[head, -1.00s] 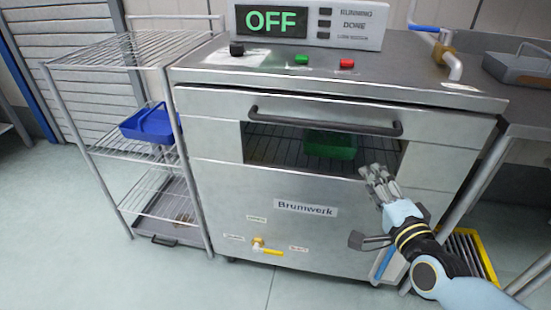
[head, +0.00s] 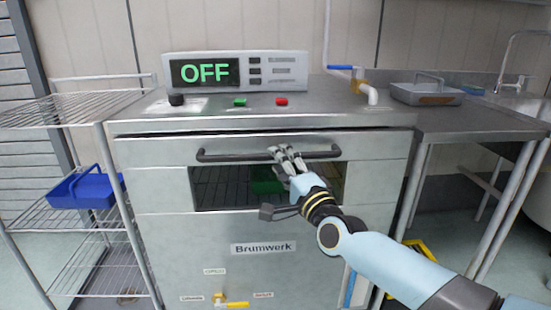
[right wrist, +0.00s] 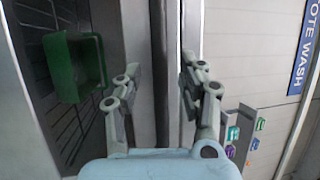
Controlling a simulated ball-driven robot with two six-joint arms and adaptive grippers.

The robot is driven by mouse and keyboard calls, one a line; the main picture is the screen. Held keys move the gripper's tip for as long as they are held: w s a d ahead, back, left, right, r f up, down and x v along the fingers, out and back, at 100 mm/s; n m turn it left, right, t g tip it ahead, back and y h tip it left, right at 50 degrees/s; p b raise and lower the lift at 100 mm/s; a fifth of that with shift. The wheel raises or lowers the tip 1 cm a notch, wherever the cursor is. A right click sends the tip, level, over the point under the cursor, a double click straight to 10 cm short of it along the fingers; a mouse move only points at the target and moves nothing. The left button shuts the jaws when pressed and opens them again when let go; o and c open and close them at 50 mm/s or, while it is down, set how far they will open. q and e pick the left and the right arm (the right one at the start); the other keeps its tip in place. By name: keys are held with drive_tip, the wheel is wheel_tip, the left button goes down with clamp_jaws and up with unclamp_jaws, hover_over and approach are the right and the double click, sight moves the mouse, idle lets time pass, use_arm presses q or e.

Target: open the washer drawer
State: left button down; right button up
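The steel washer (head: 160,240) stands in front of me. Its drawer front (head: 375,150) looks closed and has a long dark handle bar (head: 235,156). My right gripper (head: 286,152) is at the handle, right of its middle, with its fingers overlapping the bar in the head view. In the right wrist view, the fingers of my right gripper (right wrist: 160,70) are spread apart, with the dark bar (right wrist: 158,60) running between them. I cannot tell whether they touch it. A green tote (head: 265,180) shows through the opening below the handle. My left gripper is out of view.
The panel reading OFF (head: 235,71) sits on the washer top, with green (head: 240,102) and red (head: 282,101) buttons before it. A wire rack (head: 85,225) with a blue tote (head: 85,188) stands left. A steel table (head: 480,122) adjoins right.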

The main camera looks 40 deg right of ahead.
sight(265, 148)
drive_tip(key=shift+x, duration=1.35)
clamp_jaws()
drive_tip(key=shift+f, duration=0.1)
